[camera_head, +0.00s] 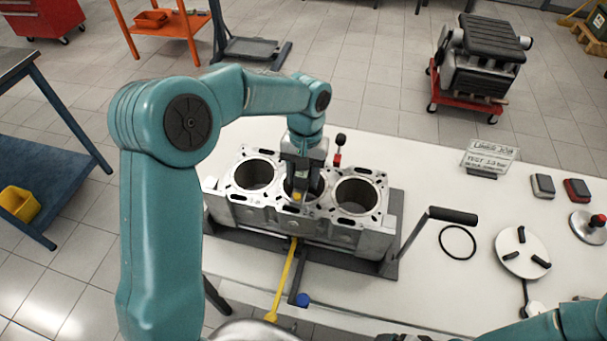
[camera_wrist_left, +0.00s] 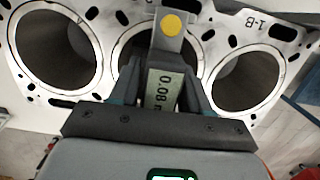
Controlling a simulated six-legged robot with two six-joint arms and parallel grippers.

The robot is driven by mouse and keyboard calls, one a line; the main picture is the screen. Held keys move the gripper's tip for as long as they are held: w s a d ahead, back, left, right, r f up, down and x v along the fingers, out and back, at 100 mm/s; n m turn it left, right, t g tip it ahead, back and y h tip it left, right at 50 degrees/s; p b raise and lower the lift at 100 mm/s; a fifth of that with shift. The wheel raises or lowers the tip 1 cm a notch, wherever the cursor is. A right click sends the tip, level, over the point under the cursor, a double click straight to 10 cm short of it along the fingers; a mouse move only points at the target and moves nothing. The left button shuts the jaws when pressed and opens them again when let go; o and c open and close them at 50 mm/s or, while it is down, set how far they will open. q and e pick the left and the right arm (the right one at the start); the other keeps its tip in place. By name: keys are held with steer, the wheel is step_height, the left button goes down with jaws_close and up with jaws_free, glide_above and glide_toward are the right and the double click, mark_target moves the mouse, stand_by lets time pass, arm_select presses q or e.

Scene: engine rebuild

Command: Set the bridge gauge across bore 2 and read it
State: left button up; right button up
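The engine block (camera_head: 340,232) lies on the white table with three open bores in a row; the middle bore shows partly in the left wrist view, behind my gripper. My left gripper (camera_head: 299,170) is over the middle bore, pointing down. In the left wrist view its two dark fingers (camera_wrist_left: 165,95) are shut on the bridge gauge (camera_wrist_left: 168,52), a grey bar with a yellow dot. Its display reads 0.08, with the unit partly cut off. The gauge lies over the middle bore; whether it touches the deck I cannot tell. My right gripper is out of the picture.
A black-handled crank (camera_head: 452,215) rises at the block's right. A black ring (camera_head: 457,227), a white disc with black pegs (camera_head: 515,262) and two small blocks, grey (camera_head: 543,186) and red (camera_head: 577,190), lie farther right. A placard (camera_head: 490,156) stands behind. A yellow strip (camera_head: 285,283) runs in front.

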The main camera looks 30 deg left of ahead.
arm_select(q)
steer(key=shift+o, duration=1.2)
steer(key=shift+s, duration=0.1)
steer(key=shift+r, duration=0.2)
step_height(320, 180, up, 16)
steer(key=w, duration=0.2)
steer(key=shift+w+a, duration=0.2)
steer(key=shift+a, duration=0.05)
